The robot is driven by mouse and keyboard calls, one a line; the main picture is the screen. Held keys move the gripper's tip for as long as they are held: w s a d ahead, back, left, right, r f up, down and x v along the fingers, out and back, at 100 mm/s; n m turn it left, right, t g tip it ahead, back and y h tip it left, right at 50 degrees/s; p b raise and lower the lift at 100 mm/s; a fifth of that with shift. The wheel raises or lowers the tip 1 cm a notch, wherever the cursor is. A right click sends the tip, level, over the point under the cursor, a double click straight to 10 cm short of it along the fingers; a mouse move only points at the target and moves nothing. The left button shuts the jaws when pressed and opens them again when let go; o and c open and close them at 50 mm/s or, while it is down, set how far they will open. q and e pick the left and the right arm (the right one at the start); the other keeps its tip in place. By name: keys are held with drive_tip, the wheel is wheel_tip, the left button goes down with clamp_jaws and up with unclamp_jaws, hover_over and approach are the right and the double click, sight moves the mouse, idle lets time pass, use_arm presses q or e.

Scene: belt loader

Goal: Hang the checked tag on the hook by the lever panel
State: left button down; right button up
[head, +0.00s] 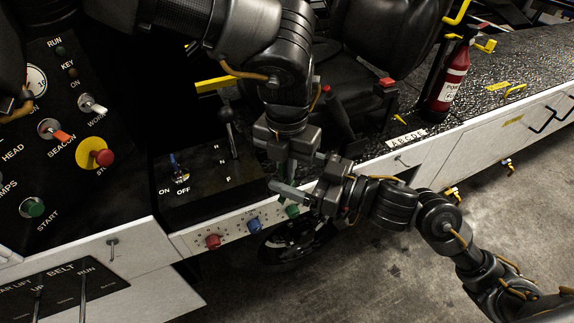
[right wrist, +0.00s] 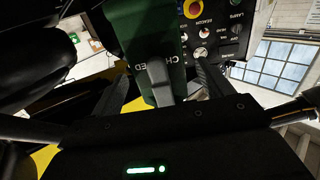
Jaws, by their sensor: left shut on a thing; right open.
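The checked tag is a dark green plate in the right wrist view (right wrist: 146,38), with white lettering partly covered by a grey piece. In the head view only a small green part shows below my left gripper (head: 287,165), which points down and is shut on the tag. My right gripper (head: 280,190) comes in from the right, close under the left one. It is open, and in the right wrist view its fingers (right wrist: 158,88) stand either side of the tag; I cannot tell whether they touch it. A small metal hook (head: 112,246) sticks out of the white front, above the lever panel (head: 75,296).
A control panel (head: 75,120) with knobs and a red stop button is at left. A black lever (head: 227,122) rises beside the grippers. Red, blue and green knobs (head: 254,224) line the front below. A fire extinguisher (head: 450,85) stands at right. Another hook (head: 402,161) is near the A B C D label.

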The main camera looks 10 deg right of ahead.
drive_tip(key=v, duration=0.7)
drive_tip(key=shift+d, duration=0.2)
